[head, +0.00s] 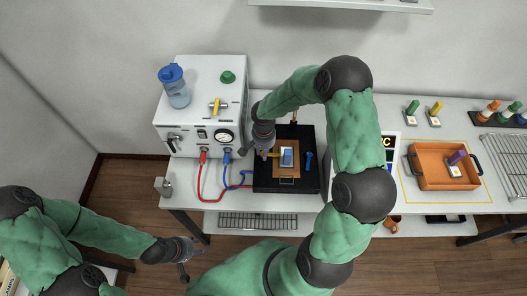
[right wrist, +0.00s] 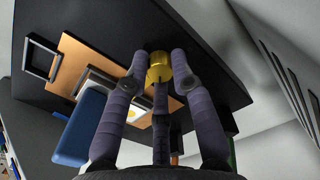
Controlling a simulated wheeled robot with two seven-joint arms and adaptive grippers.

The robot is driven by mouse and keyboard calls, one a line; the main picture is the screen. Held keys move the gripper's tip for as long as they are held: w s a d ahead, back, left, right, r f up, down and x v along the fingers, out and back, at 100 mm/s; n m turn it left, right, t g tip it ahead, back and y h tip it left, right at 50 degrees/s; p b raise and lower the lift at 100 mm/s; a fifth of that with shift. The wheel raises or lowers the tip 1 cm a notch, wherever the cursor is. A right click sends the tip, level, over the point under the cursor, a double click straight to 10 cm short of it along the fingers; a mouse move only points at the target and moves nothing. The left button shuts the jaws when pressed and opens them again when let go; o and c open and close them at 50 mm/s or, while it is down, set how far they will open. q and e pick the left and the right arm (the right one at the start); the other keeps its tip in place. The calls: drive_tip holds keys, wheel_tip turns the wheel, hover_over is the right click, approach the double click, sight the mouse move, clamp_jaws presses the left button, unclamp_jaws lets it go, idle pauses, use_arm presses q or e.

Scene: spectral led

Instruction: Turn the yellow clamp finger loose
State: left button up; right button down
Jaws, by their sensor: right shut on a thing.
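The yellow clamp finger (right wrist: 158,68) sits on the black fixture base (right wrist: 205,60), and its yellow end shows between my right gripper's fingertips in the right wrist view. My right gripper (head: 266,153) is shut on it, at the left side of the base in the head view. Beside it an orange-brown plate (right wrist: 80,62) carries a pale part and a blue block (right wrist: 82,128). The blue block also shows in the head view (head: 287,157). The fingers hide part of the clamp. My left gripper (head: 186,262) hangs empty and open in front of the bench, over the floor.
A white instrument box (head: 205,100) with a gauge, a yellow valve and red and blue hoses stands left of the base. An orange tray (head: 425,178) holding a purple-handled item is at the right. My right arm crosses above the bench's middle.

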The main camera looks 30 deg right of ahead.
drive_tip(key=shift+n, duration=0.3)
drive_tip(key=n, duration=0.3)
drive_tip(key=shift+n, duration=0.3)
drive_tip(key=n, duration=0.5)
drive_tip(key=n+p, duration=0.1)
drive_tip(key=n, duration=0.5)
drive_tip(key=n+p, duration=0.2)
drive_tip(key=n, duration=0.2)
drive_tip(key=shift+n, duration=0.3)
drive_tip(key=c, duration=1.1)
unclamp_jaws()
drive_tip(key=shift+o, duration=0.2)
